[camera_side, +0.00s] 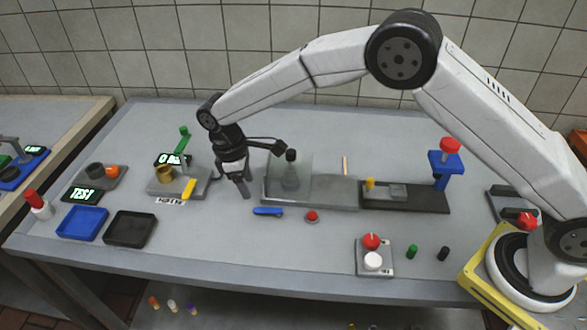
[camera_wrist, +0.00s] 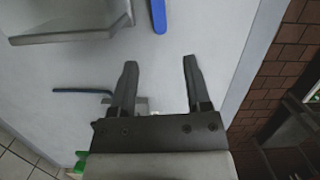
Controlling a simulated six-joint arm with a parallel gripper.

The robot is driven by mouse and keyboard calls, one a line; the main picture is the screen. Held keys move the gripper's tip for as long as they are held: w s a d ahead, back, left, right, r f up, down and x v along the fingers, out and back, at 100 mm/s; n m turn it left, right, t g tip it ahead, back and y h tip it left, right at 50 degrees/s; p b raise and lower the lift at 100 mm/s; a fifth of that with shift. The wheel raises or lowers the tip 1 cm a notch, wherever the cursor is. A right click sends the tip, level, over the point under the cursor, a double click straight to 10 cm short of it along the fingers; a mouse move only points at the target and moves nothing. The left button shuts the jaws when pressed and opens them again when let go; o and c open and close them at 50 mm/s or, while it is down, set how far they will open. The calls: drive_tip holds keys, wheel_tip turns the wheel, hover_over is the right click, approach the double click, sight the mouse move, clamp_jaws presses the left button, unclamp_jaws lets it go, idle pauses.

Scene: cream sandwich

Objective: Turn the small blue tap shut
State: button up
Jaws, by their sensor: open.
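My gripper (camera_side: 240,187) is open and empty above the table, between the brass-cup station (camera_side: 164,190) and the grey block station (camera_side: 330,193). In the wrist view its two fingers (camera_wrist: 160,63) stand apart with bare table between them. A thin dark-blue lever (camera_wrist: 82,91) shows left of the fingers in the wrist view, beside a grey part half hidden by the gripper; I cannot tell if it is the tap. A blue bar (camera_side: 268,211) lies on the table in front of the grey block station. It also shows beyond the fingers in the wrist view (camera_wrist: 158,15).
A green-topped post (camera_side: 184,137) and a yellow lever (camera_side: 189,188) stand left of my gripper. A blue tray (camera_side: 82,236) and a black tray (camera_side: 148,243) are at the front left. A red button (camera_side: 312,216) is right of the bar. The front middle of the table is clear.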

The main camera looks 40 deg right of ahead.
sight(260, 209)
drive_tip(key=shift+w+a+g+h, duration=0.35)
drive_tip(key=shift+a+g+h, duration=0.25)
drive_tip(key=shift+h, duration=0.2)
drive_tip(key=shift+x, duration=3.9)
drive_tip(key=shift+d, duration=0.1)
clamp_jaws()
